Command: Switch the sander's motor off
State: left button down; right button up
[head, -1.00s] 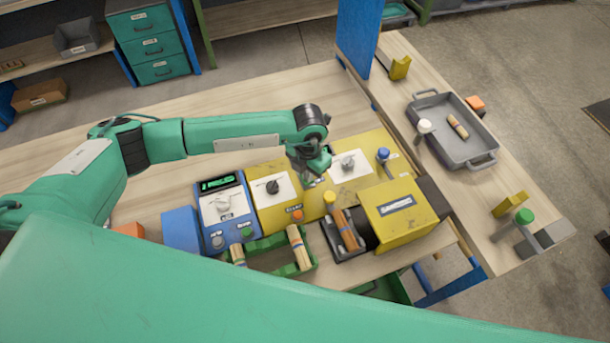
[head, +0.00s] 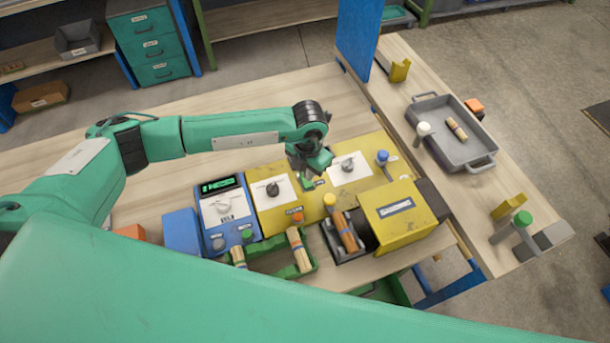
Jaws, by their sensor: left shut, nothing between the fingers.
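The sander is a yellow machine with a yellow panel (head: 300,207) and a labelled yellow housing (head: 398,216). The panel carries a black knob (head: 272,189) and a grey knob (head: 347,165), each on a white plate. Also there are an orange button (head: 297,218), a yellow-topped knob (head: 330,200) and a blue-topped lever (head: 383,159). I cannot tell which one is the motor switch. My left gripper (head: 308,182) is shut and empty, low over the panel between the two knobs. The wrist hides part of the panel, and contact is unclear. My right gripper is out of view.
A blue control box (head: 222,208) with a lit display stands left of the panel. A green tray (head: 305,268) with wood pieces lies in front. A grey tray (head: 478,158) sits on the right bench, near a green-topped lever (head: 524,216). A blue post (head: 358,35) rises behind.

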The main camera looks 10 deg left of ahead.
aim_at(308, 183)
pick_arm(q)
notch_tip(308, 183, up, 4)
jog(key=shift+r+p, duration=0.2)
jog(key=shift+p, duration=0.65)
jog(key=shift+f, duration=0.1)
